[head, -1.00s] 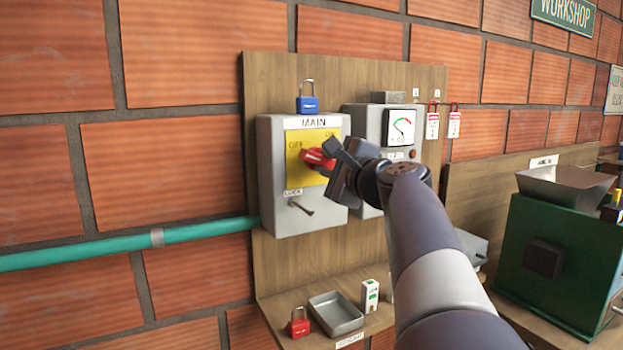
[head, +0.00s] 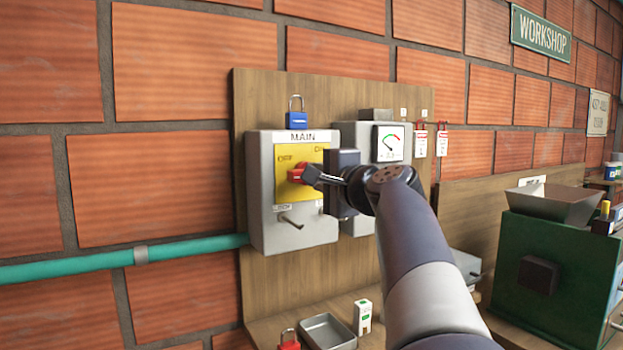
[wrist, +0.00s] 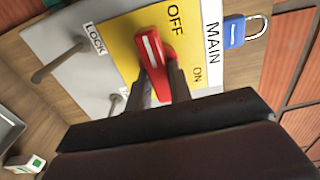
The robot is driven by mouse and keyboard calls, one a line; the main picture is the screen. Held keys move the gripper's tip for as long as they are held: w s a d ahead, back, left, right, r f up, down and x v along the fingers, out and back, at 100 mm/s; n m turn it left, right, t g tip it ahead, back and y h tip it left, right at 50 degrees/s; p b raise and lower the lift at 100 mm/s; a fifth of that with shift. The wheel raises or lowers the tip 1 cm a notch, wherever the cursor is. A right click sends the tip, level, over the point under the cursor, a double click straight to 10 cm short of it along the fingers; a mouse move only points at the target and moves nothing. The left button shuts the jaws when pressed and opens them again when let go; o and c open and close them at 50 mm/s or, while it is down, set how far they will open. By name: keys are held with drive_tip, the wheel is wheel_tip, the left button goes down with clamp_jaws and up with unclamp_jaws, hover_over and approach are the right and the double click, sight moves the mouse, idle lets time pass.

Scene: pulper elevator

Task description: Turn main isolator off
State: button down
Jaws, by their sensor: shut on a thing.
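The main isolator is a grey box (head: 262,225) with a yellow plate marked OFF on the left and ON on the right, under a MAIN label. Its red handle (head: 296,174) also shows in the wrist view (wrist: 152,48), with a white mark on the end towards the OFF side. There the handle lies roughly crosswise to the box. My gripper (head: 310,178) is shut on the handle, one finger on each side; its fingers also show in the wrist view (wrist: 162,82). The handle's near end is partly hidden between the fingers.
A blue padlock (head: 297,120) stands on top of the box. A metal lever (head: 290,222) sticks out at the LOCK label. A meter box (head: 365,140) is close on the right. Below are a red padlock (head: 289,345), a tray (head: 327,332) and a small white device (head: 363,318).

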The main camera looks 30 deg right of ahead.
drive_tip(key=c, duration=1.3)
unclamp_jaws()
drive_tip(key=shift+s, duration=0.1)
drive_tip(key=s+b, duration=0.1)
drive_tip(key=s, duration=0.9)
drive_tip(key=shift+s+d+b, duration=0.15)
drive_tip(key=shift+s+b, duration=0.15)
drive_tip(key=shift+b, duration=0.05)
drive_tip(key=shift+w, duration=0.1)
drive_tip(key=w+p, duration=0.2)
drive_tip(key=w, duration=0.8)
drive_tip(key=shift+w, duration=0.3)
drive_tip(key=shift+s, duration=0.1)
